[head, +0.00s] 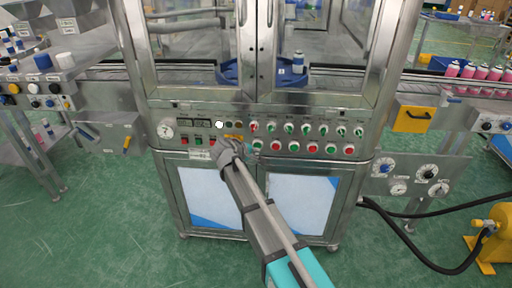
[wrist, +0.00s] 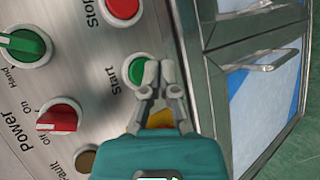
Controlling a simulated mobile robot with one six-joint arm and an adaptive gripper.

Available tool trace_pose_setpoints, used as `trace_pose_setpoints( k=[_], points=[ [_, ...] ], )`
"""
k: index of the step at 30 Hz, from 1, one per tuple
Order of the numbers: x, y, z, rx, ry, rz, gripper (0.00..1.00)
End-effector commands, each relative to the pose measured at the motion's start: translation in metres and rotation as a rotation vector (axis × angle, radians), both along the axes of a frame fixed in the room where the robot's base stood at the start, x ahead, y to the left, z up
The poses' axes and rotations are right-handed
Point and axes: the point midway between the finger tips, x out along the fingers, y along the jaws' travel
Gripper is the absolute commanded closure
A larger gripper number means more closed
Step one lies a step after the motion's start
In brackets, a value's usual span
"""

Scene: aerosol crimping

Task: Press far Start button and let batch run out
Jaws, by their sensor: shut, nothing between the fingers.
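The green Start button (wrist: 137,70) sits on the steel control panel (head: 190,146) in the wrist view, labelled "Start". My gripper (wrist: 160,70) is shut and empty, its fingertips right beside that button and partly over its edge. I cannot tell whether they touch it or whether it is pushed in. A red Stop button (wrist: 122,8) is above it. In the head view my arm reaches the panel's lower row, and its end hides part of it. Behind the cabinet's glass doors, a can (head: 298,62) stands on a blue disc (head: 228,75).
Near the fingers are a green Hand switch (wrist: 25,46), a red power switch (wrist: 58,118) and a brown fault lamp (wrist: 85,160). Door handles (wrist: 270,60) stick out below the panel. Pink cans (head: 468,72) stand at the right. Black hoses (head: 420,255) run there.

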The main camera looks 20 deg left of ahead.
Motion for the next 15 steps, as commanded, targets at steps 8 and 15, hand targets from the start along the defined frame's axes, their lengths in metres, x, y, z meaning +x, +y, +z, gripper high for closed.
trace_pose_setpoints(
  k=[8,15],
  points=[
    [0.0029,0.0010,0.0001,0.000,0.000,0.000,1.00],
    [0.0085,0.0024,0.0002,0.000,0.000,0.000,1.00]
  ],
)
